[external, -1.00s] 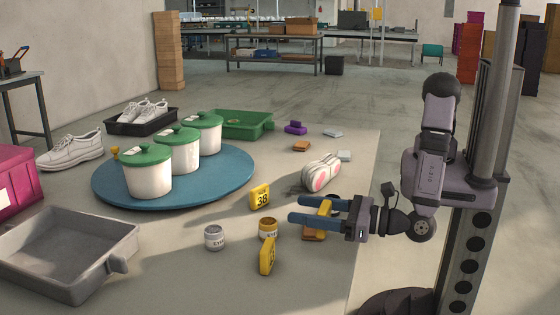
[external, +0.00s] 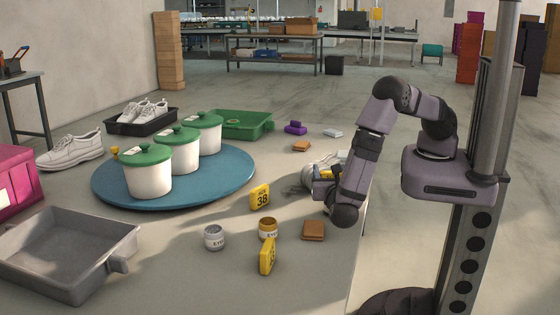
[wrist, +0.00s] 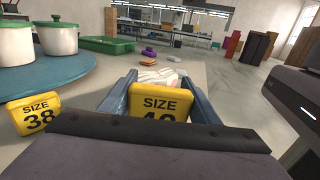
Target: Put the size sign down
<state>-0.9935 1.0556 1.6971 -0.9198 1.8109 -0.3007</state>
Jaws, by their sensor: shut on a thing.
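My gripper (wrist: 160,92) is shut on a yellow size sign (wrist: 160,101). The sign is upright between the blue fingers and reads SIZE with a number starting with 4, its lower part hidden. In the external view my arm hides most of the gripper, and only a bit of yellow shows (external: 326,174). The white and pink shoes (external: 308,177) are just beyond the gripper, partly covered; they also show behind the sign in the wrist view (wrist: 157,76). I cannot tell whether the sign touches anything below. A yellow size 38 sign (external: 260,197) stands to the left.
Another yellow sign (external: 268,256) stands near two small jars (external: 214,238) (external: 268,228). A brown block (external: 313,231) lies nearby. White pots with green lids (external: 149,173) stand on a blue disc (external: 116,198). A grey tray (external: 122,262) is at front left.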

